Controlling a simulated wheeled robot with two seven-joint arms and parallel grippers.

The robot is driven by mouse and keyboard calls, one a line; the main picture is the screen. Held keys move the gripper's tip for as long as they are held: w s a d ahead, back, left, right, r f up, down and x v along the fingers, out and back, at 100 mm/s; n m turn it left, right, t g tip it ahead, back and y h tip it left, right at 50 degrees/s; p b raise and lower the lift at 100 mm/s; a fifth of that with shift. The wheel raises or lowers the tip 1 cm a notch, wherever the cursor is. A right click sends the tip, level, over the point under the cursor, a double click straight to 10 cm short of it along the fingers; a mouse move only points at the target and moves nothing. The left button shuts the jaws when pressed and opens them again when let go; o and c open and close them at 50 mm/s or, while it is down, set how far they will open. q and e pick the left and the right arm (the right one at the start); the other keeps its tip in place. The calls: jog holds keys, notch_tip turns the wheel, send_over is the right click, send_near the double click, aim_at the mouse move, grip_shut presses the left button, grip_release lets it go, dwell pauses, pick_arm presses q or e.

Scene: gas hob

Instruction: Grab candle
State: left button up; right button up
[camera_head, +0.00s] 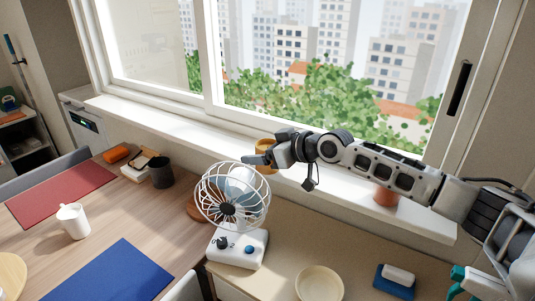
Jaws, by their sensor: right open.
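An amber, cup-shaped thing that looks like the candle (266,148) stands on the window sill, partly hidden by my right gripper. My right gripper (257,161) reaches in from the right along the sill. Its jaws are open and its fingertips are at the candle, in front of its lower part in the picture. I cannot tell whether they touch it or are around it. My left gripper is not in view.
A white fan (232,205) stands just below the gripper on the counter. A terracotta pot (385,196) is on the sill behind my right arm. A dark cup (161,172), white mug (73,221) and blue mat (112,272) are on the table. A cream bowl (319,284) is in front.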

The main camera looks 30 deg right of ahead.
jog(key=shift+w, duration=0.1)
jog(key=c, duration=1.2)
